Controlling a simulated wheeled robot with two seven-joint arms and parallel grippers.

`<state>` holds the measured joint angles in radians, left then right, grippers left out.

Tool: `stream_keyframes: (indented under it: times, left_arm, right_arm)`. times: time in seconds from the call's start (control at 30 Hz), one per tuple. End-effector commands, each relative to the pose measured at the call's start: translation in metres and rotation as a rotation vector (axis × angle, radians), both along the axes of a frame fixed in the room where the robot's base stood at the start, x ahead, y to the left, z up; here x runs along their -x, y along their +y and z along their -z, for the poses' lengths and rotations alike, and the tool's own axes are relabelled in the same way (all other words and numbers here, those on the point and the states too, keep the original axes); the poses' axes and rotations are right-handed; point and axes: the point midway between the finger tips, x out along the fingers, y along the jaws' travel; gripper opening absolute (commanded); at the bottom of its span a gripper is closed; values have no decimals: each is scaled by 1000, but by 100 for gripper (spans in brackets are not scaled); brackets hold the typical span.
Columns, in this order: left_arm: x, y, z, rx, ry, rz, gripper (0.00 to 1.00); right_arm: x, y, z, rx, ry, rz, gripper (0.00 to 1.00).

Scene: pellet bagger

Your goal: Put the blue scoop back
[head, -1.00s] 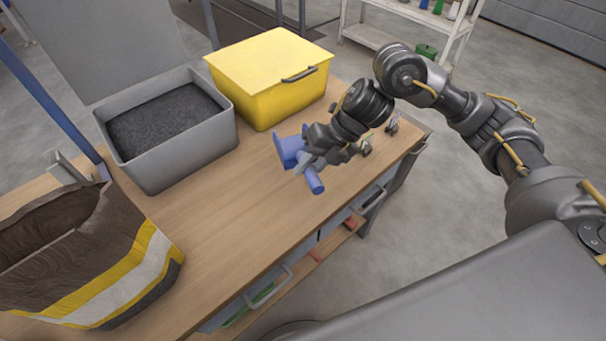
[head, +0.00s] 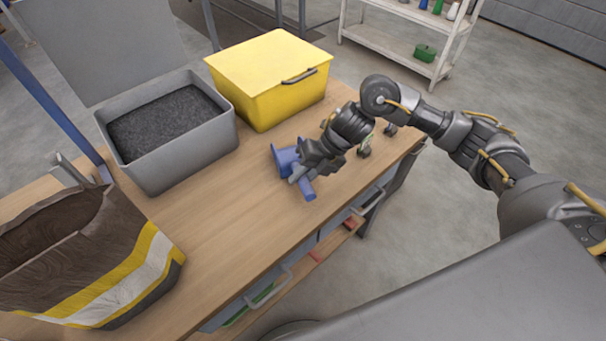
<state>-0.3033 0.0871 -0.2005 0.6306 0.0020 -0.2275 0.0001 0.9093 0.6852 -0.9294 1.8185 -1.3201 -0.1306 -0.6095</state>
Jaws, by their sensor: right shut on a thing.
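The blue scoop (head: 285,157) is at the right part of the wooden bench, in front of the yellow box. My right gripper (head: 301,175) is shut on the scoop's handle, which sticks out below the fingers. The scoop's blue head shows to the left of the fingers. It is low over the bench top; I cannot tell whether it touches the wood. My left gripper is not in view.
A grey bin (head: 228,128) of dark pellets stands at the back left, beside the closed yellow box (head: 265,75). An open brown bag (head: 150,265) stands at the front left. Small items stand behind my right gripper. The bench middle (head: 215,220) is clear.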

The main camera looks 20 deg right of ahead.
Motion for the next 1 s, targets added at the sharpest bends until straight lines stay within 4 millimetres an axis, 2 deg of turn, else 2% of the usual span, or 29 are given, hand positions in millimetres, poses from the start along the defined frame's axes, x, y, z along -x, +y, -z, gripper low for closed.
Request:
stream_keyframes:
  times: [0.13, 0.17, 0.3, 0.57, 0.7, 0.83, 1.0]
  left_arm:
    - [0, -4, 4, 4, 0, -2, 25]
    - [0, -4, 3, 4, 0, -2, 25]
    - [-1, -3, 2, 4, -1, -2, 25]
    - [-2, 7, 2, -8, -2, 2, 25]
    - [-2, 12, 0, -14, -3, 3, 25]
    - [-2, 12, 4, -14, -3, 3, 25]
    - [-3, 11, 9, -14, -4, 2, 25]
  right_arm:
    - [0, 0, 4, -1, 0, 0, 0]
    - [0, 0, 3, 0, 0, 0, 27]
    - [0, 0, 3, 0, 0, 0, 46]
    - [0, 0, 2, 0, 0, 0, 47]
    - [0, -3, -4, -1, -2, 1, 47]
    - [1, -15, -21, 0, -4, 1, 47]
    - [3, -37, -51, -1, -5, 1, 47]
